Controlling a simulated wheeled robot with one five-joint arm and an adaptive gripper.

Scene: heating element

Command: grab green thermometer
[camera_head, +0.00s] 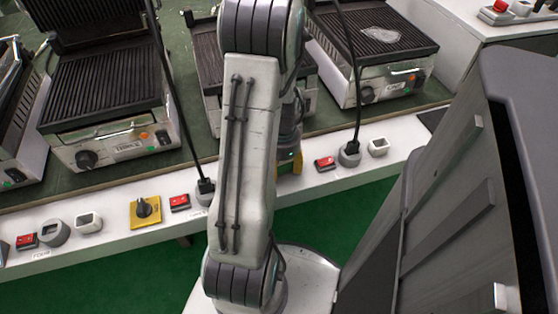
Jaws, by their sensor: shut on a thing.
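I cannot make out a green thermometer in the head view. My arm crosses the middle of the picture and folds down behind itself over the counter edge. Its wrist end shows only partly to the right of the near link, with a small green glow.
Contact grills (105,95) (370,45) stand on the green worktop. The white counter edge (120,235) carries a yellow rotary switch (145,210), red switches (180,202) (325,163) and sockets with plugged cables. A large grey cabinet (460,190) stands close on the right.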

